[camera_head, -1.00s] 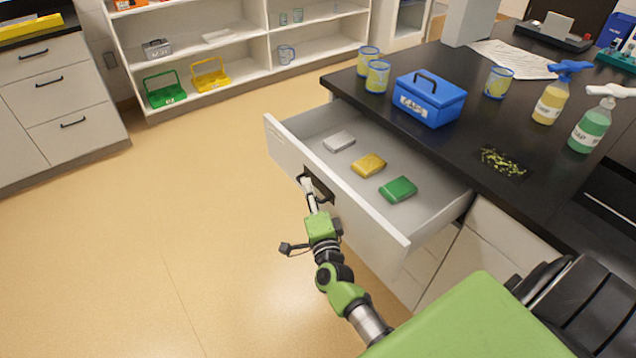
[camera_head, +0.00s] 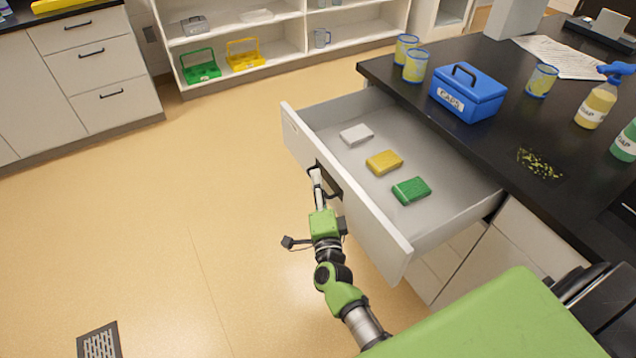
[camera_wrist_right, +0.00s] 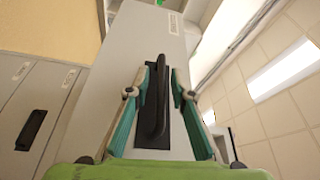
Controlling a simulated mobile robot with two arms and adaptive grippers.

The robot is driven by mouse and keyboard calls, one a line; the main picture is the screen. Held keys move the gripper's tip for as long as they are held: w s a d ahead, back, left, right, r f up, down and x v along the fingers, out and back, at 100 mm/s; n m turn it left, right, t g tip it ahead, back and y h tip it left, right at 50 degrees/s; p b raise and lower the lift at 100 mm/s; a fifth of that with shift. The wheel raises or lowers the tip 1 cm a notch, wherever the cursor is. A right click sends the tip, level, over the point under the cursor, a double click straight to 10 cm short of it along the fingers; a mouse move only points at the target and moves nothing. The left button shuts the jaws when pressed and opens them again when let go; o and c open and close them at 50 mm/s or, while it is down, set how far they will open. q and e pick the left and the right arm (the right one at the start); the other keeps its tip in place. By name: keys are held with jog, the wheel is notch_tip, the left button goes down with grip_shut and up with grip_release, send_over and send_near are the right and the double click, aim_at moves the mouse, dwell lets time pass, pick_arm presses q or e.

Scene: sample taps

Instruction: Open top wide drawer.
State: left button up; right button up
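The top wide drawer (camera_head: 365,213) of the black-topped counter is pulled far out in the head view. Inside lie a white block (camera_head: 356,134), a yellow block (camera_head: 384,162) and a green block (camera_head: 411,190). Its dark handle (camera_head: 328,181) is on the front panel and also shows in the right wrist view (camera_wrist_right: 157,105). My right gripper (camera_head: 315,176) is at the handle. In the right wrist view its two fingers (camera_wrist_right: 158,85) are spread on either side of the handle bar, with gaps visible between. My left gripper is not in view.
The counter top carries a blue box (camera_head: 467,92), patterned cups (camera_head: 415,66) and a yellow bottle (camera_head: 597,104). Shelves (camera_head: 285,65) and a drawer cabinet (camera_head: 90,70) stand at the back. The floor left of the drawer is clear, apart from a floor grate (camera_head: 100,342).

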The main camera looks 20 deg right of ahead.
jog(key=v, duration=1.2)
dwell(0.5)
jog(key=s+a+f+n+g+y, duration=0.1)
jog(key=a+f+n+y, duration=0.25)
jog(key=f, duration=0.45)
jog(key=s+a+f+n+g+y, duration=0.2)
jog(key=f+n, duration=0.2)
jog(key=f, duration=0.4)
jog(key=s+a+f+n+g+y, duration=0.1)
jog(key=s+f+n+g, duration=0.15)
jog(key=s+f, duration=0.4)
jog(key=s+a+f+n+g+y, duration=0.15)
jog(key=s+f+n, duration=0.25)
jog(key=f, duration=0.5)
jog(key=s+d+f+n+g, duration=0.2)
jog(key=s+f, duration=0.3)
jog(key=s, duration=0.4)
jog(key=s+d+f+n+g+h, duration=0.1)
jog(key=s+d+f+n+g, duration=0.2)
jog(key=s, duration=0.6)
jog(key=s+d+f+n+g+h, duration=0.1)
jog(key=s+d+f+n+g, duration=0.2)
jog(key=s+f, duration=0.4)
jog(key=shift+s+d+f+g, duration=0.3)
jog(key=shift+s+d+g, duration=0.4)
jog(key=shift+s+g, duration=0.25)
